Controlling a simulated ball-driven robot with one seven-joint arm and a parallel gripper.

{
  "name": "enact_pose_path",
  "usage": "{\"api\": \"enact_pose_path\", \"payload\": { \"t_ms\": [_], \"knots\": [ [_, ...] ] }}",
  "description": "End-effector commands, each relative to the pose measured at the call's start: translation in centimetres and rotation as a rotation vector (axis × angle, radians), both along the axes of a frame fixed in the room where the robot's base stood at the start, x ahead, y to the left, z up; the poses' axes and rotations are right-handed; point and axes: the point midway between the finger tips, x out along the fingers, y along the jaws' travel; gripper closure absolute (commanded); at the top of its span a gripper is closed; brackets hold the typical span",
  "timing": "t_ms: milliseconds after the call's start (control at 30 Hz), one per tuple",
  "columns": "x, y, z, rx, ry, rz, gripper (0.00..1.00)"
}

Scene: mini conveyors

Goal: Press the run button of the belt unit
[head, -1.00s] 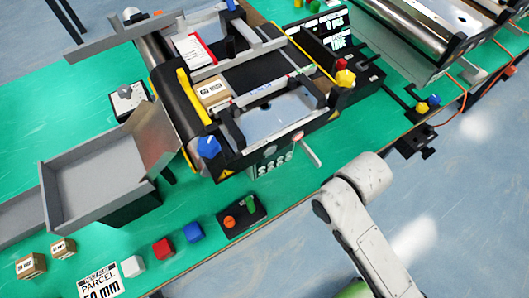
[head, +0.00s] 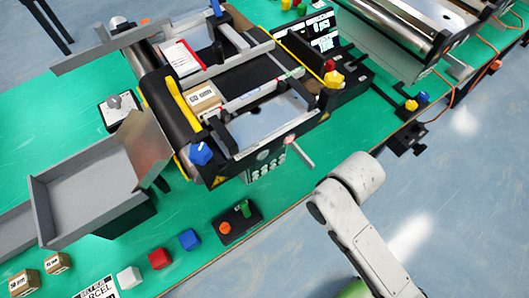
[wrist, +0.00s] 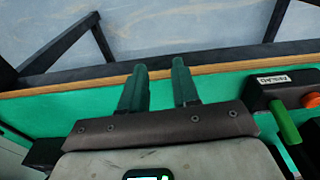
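The belt unit (head: 178,112) stands on the green table in the head view, with yellow guards and a brown box on it. A small dark control box (head: 250,229) lies on the table in front of it, with a green part (head: 243,208) and an orange knob (head: 225,227). The wrist view shows this box (wrist: 258,92) at the right, with its green part (wrist: 285,122) and orange knob (wrist: 312,100). I cannot read which is the run button. My gripper (wrist: 160,75) is open and empty, left of the box and apart from it. The head view does not show its fingers.
A grey tray (head: 45,212) stands at the left. A blue knob (head: 201,153) and a keypad (head: 268,168) are on the belt unit's front. The table's wooden edge (wrist: 220,67) is near my fingers.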

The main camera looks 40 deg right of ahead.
Motion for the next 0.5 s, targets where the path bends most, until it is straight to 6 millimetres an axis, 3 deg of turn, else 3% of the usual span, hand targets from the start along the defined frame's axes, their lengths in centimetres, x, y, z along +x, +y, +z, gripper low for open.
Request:
{"api": "enact_pose_path", "payload": {
  "t_ms": [300, 500],
  "knots": [
    [0.0, 0.0, 0.0, 0.0, 0.0, 0.0, 1.0],
    [0.0, 0.0, 0.0, 0.0, 0.0, 0.0, 1.0]
  ]
}}
